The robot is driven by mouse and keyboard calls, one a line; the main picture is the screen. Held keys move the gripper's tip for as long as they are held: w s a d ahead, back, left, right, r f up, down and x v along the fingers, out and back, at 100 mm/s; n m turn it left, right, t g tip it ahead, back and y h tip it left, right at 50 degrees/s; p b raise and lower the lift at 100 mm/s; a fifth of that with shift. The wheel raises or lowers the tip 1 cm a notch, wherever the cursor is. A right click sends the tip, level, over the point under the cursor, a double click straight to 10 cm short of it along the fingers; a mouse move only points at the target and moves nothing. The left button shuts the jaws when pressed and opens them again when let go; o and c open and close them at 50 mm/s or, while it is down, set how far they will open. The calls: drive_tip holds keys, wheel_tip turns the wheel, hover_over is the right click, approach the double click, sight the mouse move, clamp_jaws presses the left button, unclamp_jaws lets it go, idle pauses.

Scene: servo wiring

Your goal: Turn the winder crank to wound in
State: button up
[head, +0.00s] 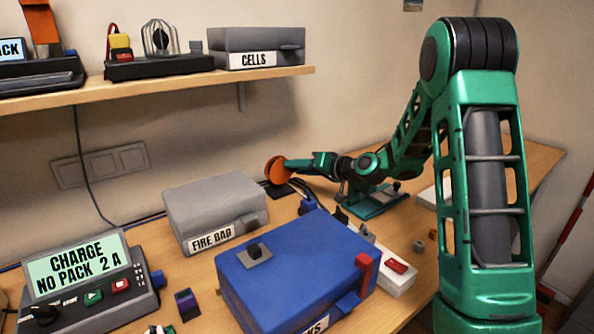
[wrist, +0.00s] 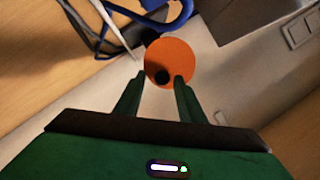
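The winder shows as an orange disc (head: 276,170) on a dark base at the back of the bench. In the wrist view the orange disc (wrist: 172,52) faces the camera, with a black crank knob (wrist: 162,77) on its lower part. My gripper (wrist: 161,83) is open, its two green fingers on either side of the knob with gaps visible. In the head view my gripper (head: 289,166) reaches the disc from the right. I cannot tell whether the fingertips touch the disc. Any wound-in mark is not visible.
A grey FIRE BAG box (head: 212,208) stands left of the winder. A blue case (head: 300,268) is in front, and a teal fixture (head: 372,203) is to the right. Blue and dark cables (wrist: 82,24) lie near the disc. A shelf (head: 150,86) hangs above.

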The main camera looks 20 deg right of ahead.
drive_tip(key=s+a+r, duration=0.5)
drive_tip(key=a+r, duration=0.5)
drive_tip(key=shift+s+a+r, duration=0.15)
drive_tip(key=shift+s+r, duration=0.15)
drive_tip(key=shift+r, duration=0.1)
